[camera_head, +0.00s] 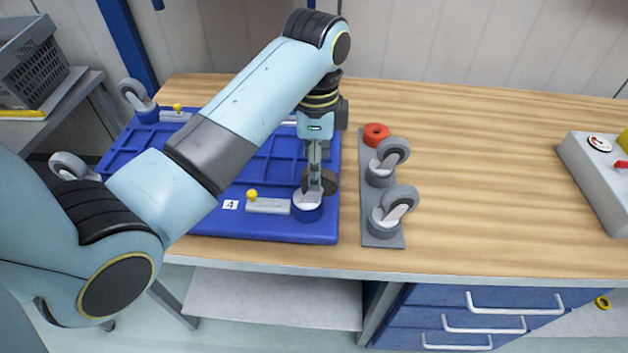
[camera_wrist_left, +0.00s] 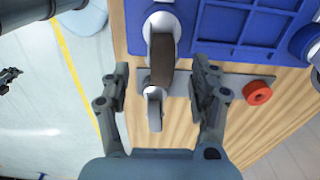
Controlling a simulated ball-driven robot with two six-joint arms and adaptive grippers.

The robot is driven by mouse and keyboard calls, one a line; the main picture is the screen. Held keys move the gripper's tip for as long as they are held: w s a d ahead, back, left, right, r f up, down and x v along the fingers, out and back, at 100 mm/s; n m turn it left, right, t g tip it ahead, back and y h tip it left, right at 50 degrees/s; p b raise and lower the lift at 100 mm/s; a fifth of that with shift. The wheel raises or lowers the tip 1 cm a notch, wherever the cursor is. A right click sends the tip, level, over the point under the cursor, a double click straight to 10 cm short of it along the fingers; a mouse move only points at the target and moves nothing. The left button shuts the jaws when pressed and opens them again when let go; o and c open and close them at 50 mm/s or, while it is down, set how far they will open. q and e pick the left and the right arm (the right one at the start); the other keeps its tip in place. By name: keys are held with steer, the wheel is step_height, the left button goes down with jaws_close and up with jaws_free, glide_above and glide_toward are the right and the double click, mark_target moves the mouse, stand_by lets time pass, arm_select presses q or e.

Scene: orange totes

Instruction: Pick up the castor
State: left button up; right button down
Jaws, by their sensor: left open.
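The blue slatted platform (camera_head: 275,228) lies upside down on the bench with castors at its corners. One castor (camera_head: 307,206) sits in the front right corner, its wheel partly hidden behind my left gripper (camera_head: 315,178). In the wrist view this castor (camera_wrist_left: 161,50) shows between and just beyond the fingers of my left gripper (camera_wrist_left: 162,76), which is open and empty. Two loose castors stand on a grey plate: a front one (camera_head: 392,212) and a back one (camera_head: 383,160). One also shows lower in the wrist view (camera_wrist_left: 154,105). My right gripper is not in view.
A red ring (camera_head: 376,133) lies at the back of the grey plate (camera_head: 383,241). A control box (camera_head: 600,180) stands at the right, and a grey crate (camera_head: 33,62) at the far left. The wooden bench between the plate and box is clear.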

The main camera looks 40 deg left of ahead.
arm_select(q)
steer(key=f, duration=0.3)
steer(key=shift+a+f+p, duration=0.25)
steer(key=shift+f+p, duration=0.05)
steer(key=shift+p, duration=0.05)
steer(key=shift+f, duration=0.15)
steer(key=c, duration=0.9)
jaws_close()
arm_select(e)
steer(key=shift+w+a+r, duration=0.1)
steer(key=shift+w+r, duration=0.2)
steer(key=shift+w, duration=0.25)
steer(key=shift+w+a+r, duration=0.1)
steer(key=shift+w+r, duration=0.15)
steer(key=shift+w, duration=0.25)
